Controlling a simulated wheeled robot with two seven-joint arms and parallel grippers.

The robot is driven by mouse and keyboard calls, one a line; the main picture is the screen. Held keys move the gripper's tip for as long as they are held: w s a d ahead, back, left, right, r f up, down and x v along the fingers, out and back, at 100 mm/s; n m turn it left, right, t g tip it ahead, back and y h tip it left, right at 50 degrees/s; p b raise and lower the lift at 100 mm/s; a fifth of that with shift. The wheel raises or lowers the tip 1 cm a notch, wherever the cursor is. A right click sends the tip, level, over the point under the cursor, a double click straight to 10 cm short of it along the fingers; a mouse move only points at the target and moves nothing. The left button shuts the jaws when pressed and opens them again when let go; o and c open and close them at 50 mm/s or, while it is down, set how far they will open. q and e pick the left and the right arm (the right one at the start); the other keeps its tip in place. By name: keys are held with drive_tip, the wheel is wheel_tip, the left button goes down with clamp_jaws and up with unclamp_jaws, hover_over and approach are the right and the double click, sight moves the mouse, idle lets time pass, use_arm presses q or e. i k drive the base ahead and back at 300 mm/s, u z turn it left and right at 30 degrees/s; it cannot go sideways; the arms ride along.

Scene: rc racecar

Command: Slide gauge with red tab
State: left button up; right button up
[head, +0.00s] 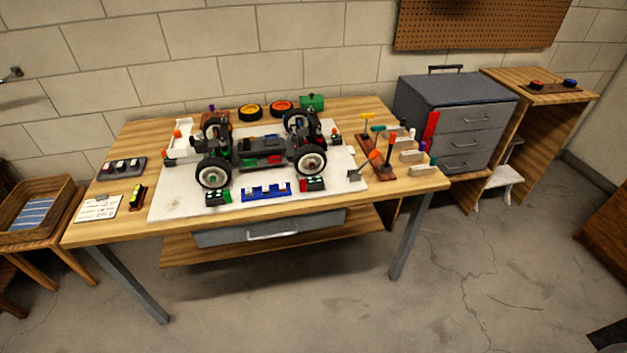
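I cannot tell for sure which thing is the gauge with the red tab. A small dark block with a red left end and pale marks (312,184) lies on the front right of the white mat. A similar dark block with green and pale marks (217,198) lies at the mat's front left. An upright red piece (430,130) stands against the left front edge of the grey drawer cabinet. A black and yellow device (137,197) lies left of the mat.
The RC car chassis (258,151) stands on the white mat (180,203) on the wooden table (128,226). A blue tray (266,191) lies in front of it. Upright tools (375,160) crowd the table's right side. The grey cabinet (455,95) stands right; a wooden tray (38,210) stands left.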

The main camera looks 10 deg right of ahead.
sight(314, 183)
drive_tip(key=k, duration=0.5)
drive_tip(key=u, duration=2.1)
drive_tip(key=i, duration=1.45)
drive_tip(key=z, duration=2.05)
